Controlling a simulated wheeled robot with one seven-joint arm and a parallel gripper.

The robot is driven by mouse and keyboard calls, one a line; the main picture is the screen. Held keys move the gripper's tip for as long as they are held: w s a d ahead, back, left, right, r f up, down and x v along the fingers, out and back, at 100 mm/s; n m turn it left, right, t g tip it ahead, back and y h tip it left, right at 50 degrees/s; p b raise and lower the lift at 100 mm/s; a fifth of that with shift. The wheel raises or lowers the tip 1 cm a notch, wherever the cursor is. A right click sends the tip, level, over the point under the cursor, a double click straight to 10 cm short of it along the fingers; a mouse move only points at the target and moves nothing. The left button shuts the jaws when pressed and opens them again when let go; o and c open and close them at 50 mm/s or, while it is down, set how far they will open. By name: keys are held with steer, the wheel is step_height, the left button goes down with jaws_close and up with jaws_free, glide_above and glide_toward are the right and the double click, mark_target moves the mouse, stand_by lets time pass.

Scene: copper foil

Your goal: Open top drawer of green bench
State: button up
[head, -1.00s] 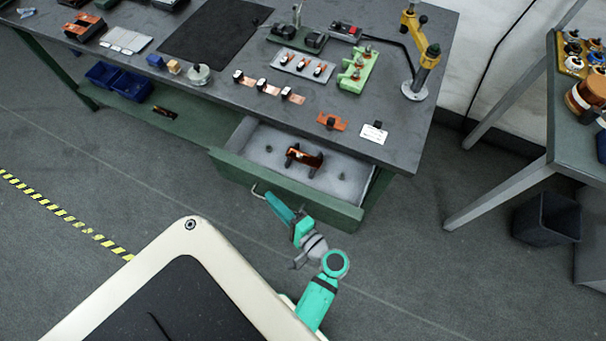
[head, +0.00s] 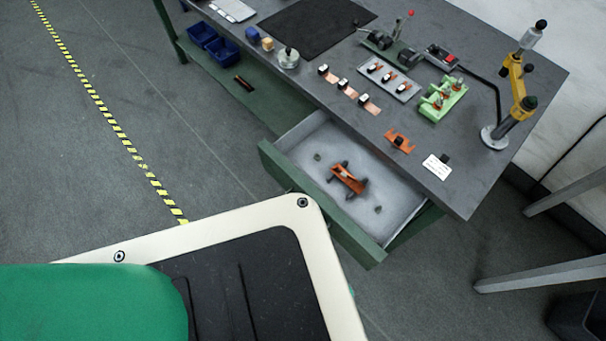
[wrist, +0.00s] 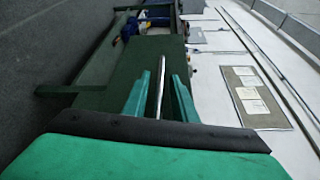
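The green bench (head: 520,165) has a dark grey top. Its top drawer (head: 400,205) is pulled well out in the head view, showing a pale grey inside with an orange and dark part (head: 347,178) in it. In the wrist view, my gripper (wrist: 160,85) has its two green fingers apart, one on each side of a thin metal bar (wrist: 161,84), which looks like the drawer handle. Gaps show between the bar and the fingers. The dark green drawer front lies beyond. In the head view, my own body hides the gripper and handle.
On the bench top are a black mat (head: 315,35), a green fixture (head: 442,100), a yellow-jointed stand (head: 515,100) and copper strips (head: 347,91). Blue bins (head: 215,42) sit on the lower shelf. Grey table legs (head: 540,273) stand at right. Floor at left is clear.

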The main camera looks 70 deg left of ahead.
steer(key=shift+d, duration=0.1)
steer(key=d, duration=1)
steer(key=shift+w+d+r, duration=0.3)
steer(key=shift+w+r, duration=0.05)
steer(key=shift+r, duration=0.1)
